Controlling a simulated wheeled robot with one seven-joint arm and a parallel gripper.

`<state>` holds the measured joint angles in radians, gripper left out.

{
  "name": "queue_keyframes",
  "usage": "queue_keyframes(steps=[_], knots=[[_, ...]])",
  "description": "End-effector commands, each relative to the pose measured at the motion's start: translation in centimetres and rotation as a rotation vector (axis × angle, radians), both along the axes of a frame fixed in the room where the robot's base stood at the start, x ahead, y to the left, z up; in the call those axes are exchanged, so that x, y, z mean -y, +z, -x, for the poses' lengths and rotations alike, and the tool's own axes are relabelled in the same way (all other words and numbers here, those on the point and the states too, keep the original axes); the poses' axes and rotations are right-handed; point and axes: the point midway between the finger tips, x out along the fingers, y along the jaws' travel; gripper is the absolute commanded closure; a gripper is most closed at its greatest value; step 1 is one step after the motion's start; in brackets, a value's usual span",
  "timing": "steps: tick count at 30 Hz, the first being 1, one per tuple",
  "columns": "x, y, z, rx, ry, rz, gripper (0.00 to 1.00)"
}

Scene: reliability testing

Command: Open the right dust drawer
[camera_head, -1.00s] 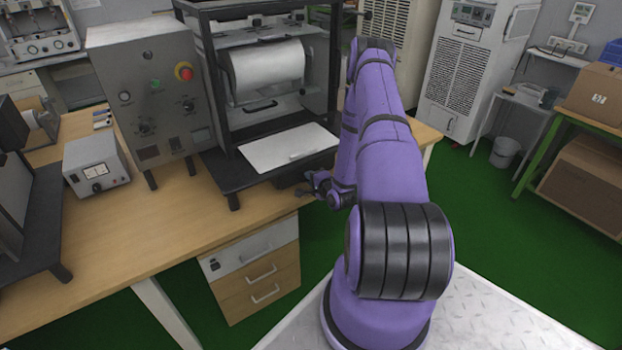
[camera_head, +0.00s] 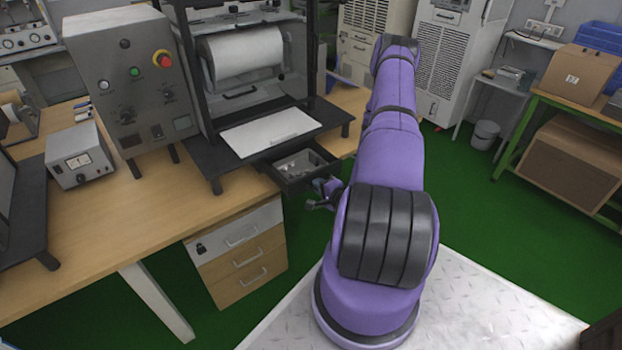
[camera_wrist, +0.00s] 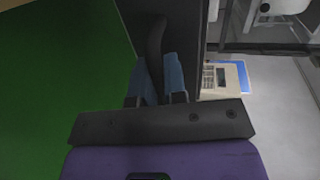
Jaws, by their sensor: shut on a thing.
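The dust drawer (camera_head: 303,166) is a dark tray pulled out from under the front of the black-framed machine (camera_head: 245,75). Small pale bits lie inside it. My gripper (camera_head: 325,192) is at the drawer's front, partly hidden by my purple arm. In the wrist view, my gripper's blue fingertips (camera_wrist: 158,80) are shut on the dark curved drawer handle (camera_wrist: 155,42), which stands out from the dark drawer front (camera_wrist: 185,25).
A white plate (camera_head: 270,132) lies on the machine's base just above the drawer. A control box with a red button (camera_head: 163,60) stands left of the machine. The wooden desk (camera_head: 130,215) has white and wooden drawers (camera_head: 235,250) below.

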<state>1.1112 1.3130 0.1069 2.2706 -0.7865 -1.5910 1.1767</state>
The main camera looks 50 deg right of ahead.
Motion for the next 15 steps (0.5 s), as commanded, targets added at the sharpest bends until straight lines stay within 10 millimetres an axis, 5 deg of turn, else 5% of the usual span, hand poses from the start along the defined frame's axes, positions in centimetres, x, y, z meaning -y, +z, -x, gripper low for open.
queue_keyframes(steps=[15], knots=[[-0.4,0.0,1.8,0.000,-0.001,0.001,1.00]])
